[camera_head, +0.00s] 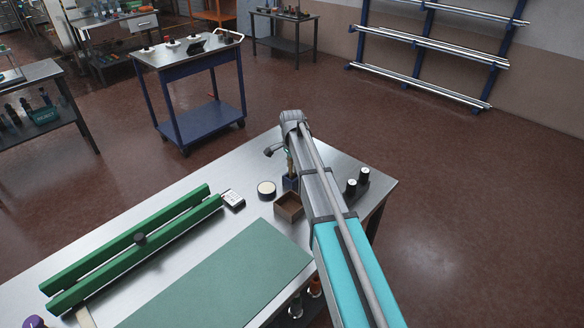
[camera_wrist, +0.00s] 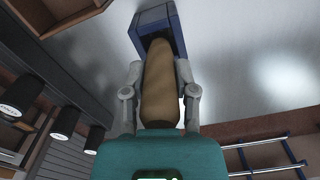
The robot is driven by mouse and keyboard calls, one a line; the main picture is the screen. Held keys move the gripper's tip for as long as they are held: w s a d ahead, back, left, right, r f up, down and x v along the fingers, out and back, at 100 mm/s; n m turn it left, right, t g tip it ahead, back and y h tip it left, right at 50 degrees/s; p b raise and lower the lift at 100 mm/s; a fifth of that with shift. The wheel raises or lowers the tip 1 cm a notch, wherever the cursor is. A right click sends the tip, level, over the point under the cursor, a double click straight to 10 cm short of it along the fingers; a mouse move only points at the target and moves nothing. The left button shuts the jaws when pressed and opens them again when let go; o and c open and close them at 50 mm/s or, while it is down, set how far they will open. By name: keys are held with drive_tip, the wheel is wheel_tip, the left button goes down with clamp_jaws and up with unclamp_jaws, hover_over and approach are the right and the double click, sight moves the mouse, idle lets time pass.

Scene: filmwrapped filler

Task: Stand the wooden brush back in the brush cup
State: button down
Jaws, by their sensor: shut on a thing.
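My gripper (camera_wrist: 158,72) is shut on the wooden brush (camera_wrist: 160,92), with one finger on each side of its tan handle. The blue brush cup (camera_wrist: 152,22) is just beyond the brush in the wrist view. The brush's far end overlaps the cup's dark opening; I cannot tell how deep it reaches. In the head view the blue cup (camera_head: 291,182) stands on the table, directly below my gripper, partly hidden by my arm. The brush shows there only as a thin strip above the cup.
A brown open box (camera_head: 289,206) and a round cream-topped tin (camera_head: 266,189) stand close to the cup. Black cylinders on a holder (camera_head: 356,183) stand right of my arm. A green mat (camera_head: 225,280) and green rails (camera_head: 130,245) lie to the left.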

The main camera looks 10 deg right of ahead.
drive_tip(key=shift+f, duration=0.2)
drive_tip(key=shift+c, duration=2)
unclamp_jaws()
drive_tip(key=shift+r, duration=0.1)
drive_tip(key=r+p, duration=0.1)
drive_tip(key=r, duration=0.1)
drive_tip(key=r+p, duration=0.3)
drive_tip(key=p, duration=0.1)
drive_tip(key=shift+a+r, duration=0.25)
drive_tip(key=shift+r, duration=0.15)
wheel_tip(320, 180, up, 8)
drive_tip(key=p, duration=0.8)
drive_tip(key=shift+f, duration=0.1)
drive_tip(key=s+n, duration=1.3)
drive_tip(key=s, duration=1.6)
drive_tip(key=shift+d+n, duration=0.25)
drive_tip(key=shift+n, duration=0.15)
